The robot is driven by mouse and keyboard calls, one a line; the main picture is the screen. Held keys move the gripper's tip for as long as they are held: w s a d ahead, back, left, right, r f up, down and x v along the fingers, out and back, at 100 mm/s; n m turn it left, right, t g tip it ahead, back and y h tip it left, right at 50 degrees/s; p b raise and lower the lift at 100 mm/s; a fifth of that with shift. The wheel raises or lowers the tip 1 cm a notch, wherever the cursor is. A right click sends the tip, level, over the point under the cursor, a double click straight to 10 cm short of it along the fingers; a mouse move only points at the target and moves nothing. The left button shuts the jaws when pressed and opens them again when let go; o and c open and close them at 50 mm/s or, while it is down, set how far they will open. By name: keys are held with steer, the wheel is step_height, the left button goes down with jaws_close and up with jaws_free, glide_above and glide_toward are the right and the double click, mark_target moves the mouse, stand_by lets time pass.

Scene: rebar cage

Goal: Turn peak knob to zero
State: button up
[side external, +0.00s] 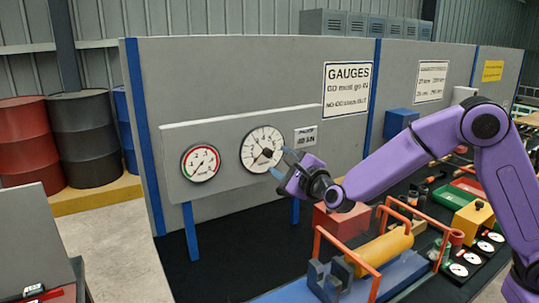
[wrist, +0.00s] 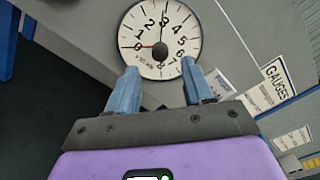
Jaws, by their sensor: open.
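The larger round white gauge (side external: 262,149) with a black rim hangs on the grey panel, right of a smaller red-rimmed gauge. In the wrist view the larger gauge (wrist: 147,22) fills the top middle, with numbers around its face. A dark knob-like hub (wrist: 160,51) sits at its centre, and a thin red line reaches left from it towards the 0. My gripper (wrist: 158,66) is open and empty, its two blue fingers apart at the lower edge of the dial. In the side view my gripper (side external: 283,163) is just right of the gauge. Contact cannot be told.
The smaller red-rimmed gauge (side external: 201,163) is on the same panel (side external: 228,130). A small label plate (side external: 305,137) is beside the large gauge, near my fingers. Below stands a bench rig with orange rails and a yellow cylinder (side external: 383,247). Free space lies in front of the panel's left.

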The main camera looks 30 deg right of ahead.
mark_target(270, 154)
steer(key=shift+w, duration=3.35)
steer(key=shift+c, duration=0.3)
jaws_close()
